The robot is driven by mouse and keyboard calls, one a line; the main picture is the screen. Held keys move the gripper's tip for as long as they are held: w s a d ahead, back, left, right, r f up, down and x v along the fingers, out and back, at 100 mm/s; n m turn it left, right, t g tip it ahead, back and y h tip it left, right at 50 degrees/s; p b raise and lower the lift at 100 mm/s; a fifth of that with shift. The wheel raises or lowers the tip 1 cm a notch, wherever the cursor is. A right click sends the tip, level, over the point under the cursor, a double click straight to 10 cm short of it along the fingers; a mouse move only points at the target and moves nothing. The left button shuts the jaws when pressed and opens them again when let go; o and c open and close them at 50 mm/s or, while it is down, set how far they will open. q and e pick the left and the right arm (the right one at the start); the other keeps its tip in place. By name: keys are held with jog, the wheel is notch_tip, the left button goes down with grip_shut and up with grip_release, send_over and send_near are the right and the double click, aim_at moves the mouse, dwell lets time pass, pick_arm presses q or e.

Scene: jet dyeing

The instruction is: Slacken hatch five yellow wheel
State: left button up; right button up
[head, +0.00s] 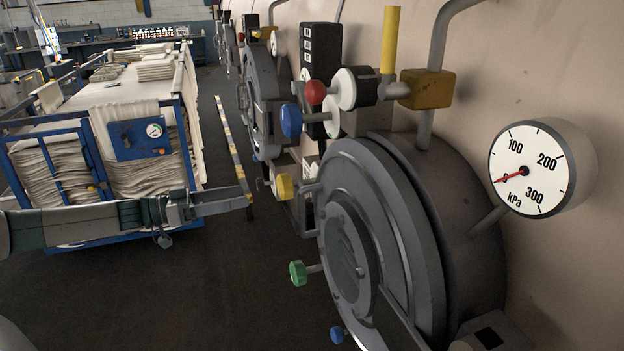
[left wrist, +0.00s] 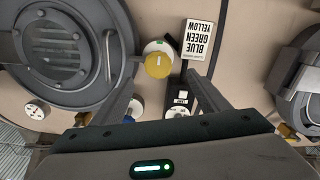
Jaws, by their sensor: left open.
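A yellow wheel (head: 284,186) sticks out on a short stem beside the large grey hatch (head: 345,230) in the head view. A yellow wheel (left wrist: 158,65) also shows in the left wrist view, in front of a white round part and just beyond my fingertips. My left gripper (head: 248,198) reaches in from the left, its tips a little left of the yellow wheel. In the left wrist view its two fingers (left wrist: 160,80) are apart with nothing held. I can read no hatch number. My right gripper is not in view.
A green wheel (head: 298,273), a blue wheel (head: 290,120) and a red wheel (head: 315,92) stick out around the hatch. A gauge (head: 525,170) points near zero. A label (left wrist: 197,42) reads blue, green, yellow. A blue cart (head: 45,172) with cloth stands left.

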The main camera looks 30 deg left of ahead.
pick_arm(q)
jog(key=shift+d+r, duration=0.1)
jog(key=shift+r, duration=0.2)
jog(key=shift+w+d, duration=0.1)
